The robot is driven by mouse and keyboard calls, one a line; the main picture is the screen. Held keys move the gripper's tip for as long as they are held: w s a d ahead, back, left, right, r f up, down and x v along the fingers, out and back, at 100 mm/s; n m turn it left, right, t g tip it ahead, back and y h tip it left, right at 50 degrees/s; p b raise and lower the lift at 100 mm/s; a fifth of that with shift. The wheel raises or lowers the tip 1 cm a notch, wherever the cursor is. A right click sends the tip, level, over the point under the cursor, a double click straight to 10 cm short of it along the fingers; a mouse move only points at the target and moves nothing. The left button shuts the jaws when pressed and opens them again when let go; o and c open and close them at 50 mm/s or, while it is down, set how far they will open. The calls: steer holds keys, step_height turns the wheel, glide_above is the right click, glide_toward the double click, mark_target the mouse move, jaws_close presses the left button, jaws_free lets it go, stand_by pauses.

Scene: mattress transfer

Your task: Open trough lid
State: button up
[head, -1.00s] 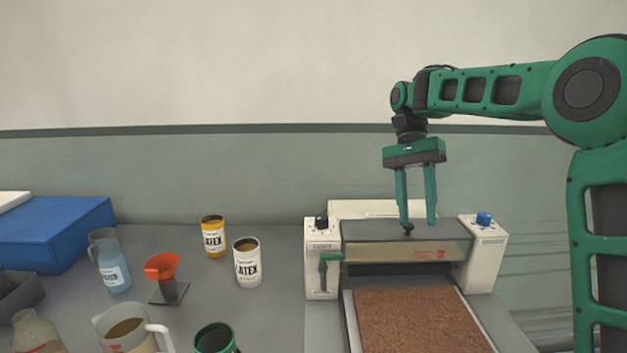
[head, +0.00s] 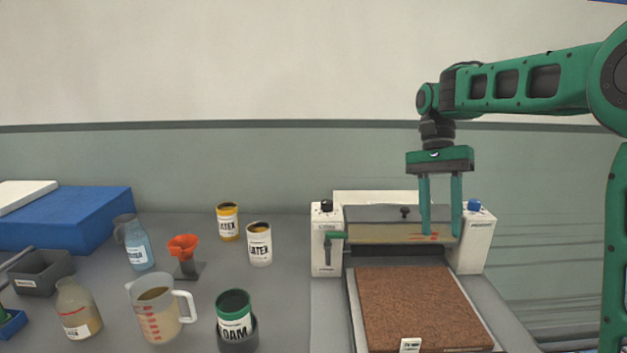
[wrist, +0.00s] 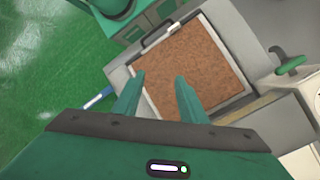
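The trough (head: 390,232) spans the machine between two white side housings, with an amber front. Its grey lid (head: 370,213) lies flat on top and looks closed, with a small black knob (head: 404,212) standing near its middle. My gripper (head: 441,234) points down, to the right of the knob in the head view. Its two fingers are apart with nothing between them. In the head view the fingers overlap the trough's right part; I cannot tell their exact depth. In the wrist view my gripper (wrist: 160,77) is open over the brown mat, and the knob is not visible.
A brown mat (head: 415,305) lies in a tray before the trough. The left housing has a green-handled lever (head: 328,245); the right housing has a blue knob (head: 474,205). Latex cans (head: 259,244), a jug (head: 160,310) and bottles stand on the left of the bench.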

steer(key=s+d+f+t, duration=0.1)
steer(key=s+d+f, duration=0.3)
steer(key=s, duration=0.5)
steer(key=s+d+f+n+t, duration=0.1)
steer(key=s+d+f, duration=0.3)
steer(key=s, duration=0.5)
steer(key=s+d+f+n+t, duration=0.1)
steer(key=s+d+f+t, duration=0.2)
steer(key=s+d, duration=0.4)
steer(key=s+f, duration=0.1)
steer(key=s, duration=0.2)
steer(key=shift+f, duration=0.3)
steer(key=shift+s+f, duration=0.2)
steer(key=shift+s, duration=0.1)
steer(key=shift+s+d+f, duration=0.1)
steer(key=shift+c, duration=0.9)
steer(key=shift+s, duration=0.1)
